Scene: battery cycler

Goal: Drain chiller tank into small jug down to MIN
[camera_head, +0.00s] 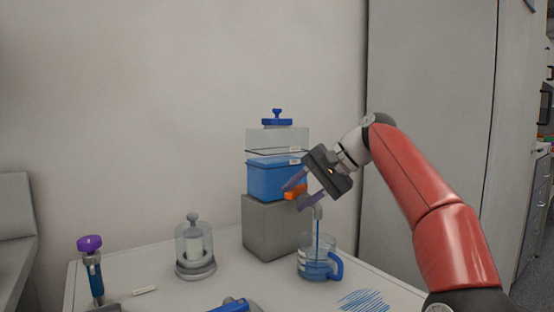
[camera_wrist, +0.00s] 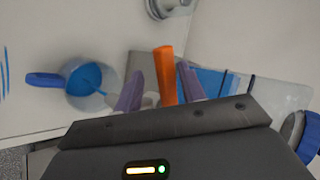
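The clear chiller tank (camera_head: 277,140) stands on a grey block, with blue liquid (camera_head: 270,180) in its lower part. Two small labels on its front are too small to read; the liquid surface looks to be near the lower one. An orange tap lever (camera_head: 294,192) is at its lower right, also in the wrist view (camera_wrist: 165,75). A thin blue stream (camera_head: 318,240) runs from the spout into the small clear jug (camera_head: 305,262), which holds some blue liquid; its blue handle shows in the wrist view (camera_wrist: 45,79). My gripper (camera_wrist: 160,78) is open, its purple fingers apart on either side of the lever.
The grey block (camera_head: 268,230) stands beside the jug on the white table. A glass-domed vessel (camera_head: 195,245) and a purple-topped tool (camera_head: 91,262) stand to the left. A blue object (camera_head: 232,305) lies at the front edge, with blue scribble marks (camera_head: 364,300) to its right.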

